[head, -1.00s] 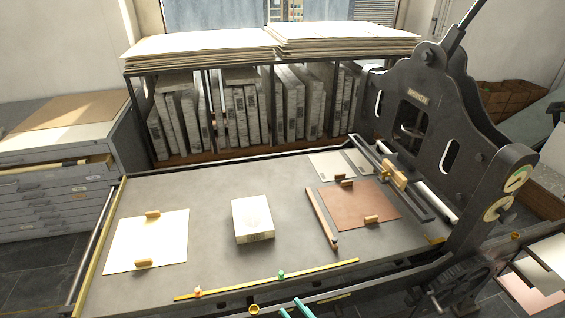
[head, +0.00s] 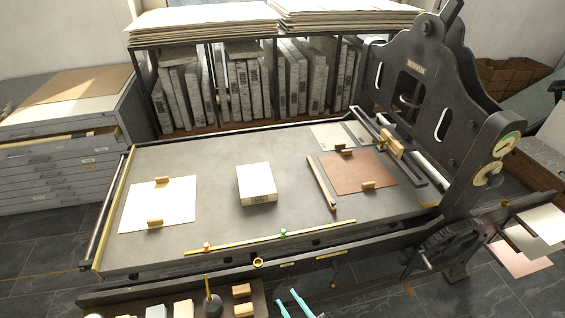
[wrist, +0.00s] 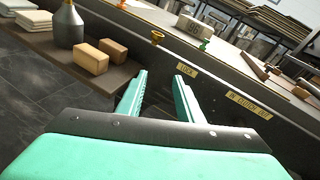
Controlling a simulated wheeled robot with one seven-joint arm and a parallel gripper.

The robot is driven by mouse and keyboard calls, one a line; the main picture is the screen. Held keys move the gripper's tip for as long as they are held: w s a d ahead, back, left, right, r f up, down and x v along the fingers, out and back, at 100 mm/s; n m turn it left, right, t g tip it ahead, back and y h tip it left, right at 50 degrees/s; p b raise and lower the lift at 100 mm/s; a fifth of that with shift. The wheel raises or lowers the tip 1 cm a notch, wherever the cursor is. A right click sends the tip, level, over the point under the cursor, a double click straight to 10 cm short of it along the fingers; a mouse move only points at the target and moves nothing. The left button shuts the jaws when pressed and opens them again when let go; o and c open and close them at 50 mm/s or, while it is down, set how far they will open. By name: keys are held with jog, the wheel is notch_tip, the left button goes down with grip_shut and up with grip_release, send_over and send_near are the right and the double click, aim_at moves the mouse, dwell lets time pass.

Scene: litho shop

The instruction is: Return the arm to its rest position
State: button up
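My gripper (head: 292,304) shows at the bottom edge of the head view, in front of the press. In the wrist view its two green fingers (wrist: 160,95) stand apart with nothing between them, so it is open and empty. It is off the press bed (head: 215,215), near the front rail with its yellow labels (wrist: 187,70). Most of my arm is out of view.
On the bed lie a pale stone block (head: 256,182), a white sheet (head: 150,208) and a brown sheet (head: 350,172). A front shelf holds wooden blocks (head: 242,291) and a dark bottle (head: 212,304), left of my gripper. The tall press frame (head: 440,90) stands at right.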

jog(key=s+f+n+g+h, duration=0.3)
jog(key=s+n+h, duration=0.6)
jog(key=s, duration=0.9)
jog(key=s+a+r+n+t, duration=0.1)
jog(key=s+r+n+t, duration=0.1)
jog(key=s+r+n, duration=0.3)
jog(key=s+a+r+n+t, duration=0.1)
jog(key=s+r+n, duration=0.3)
jog(key=r+n, duration=0.9)
jog(key=shift+s+t+y, duration=0.3)
jog(key=shift+s+t, duration=0.05)
jog(key=shift+t, duration=0.45)
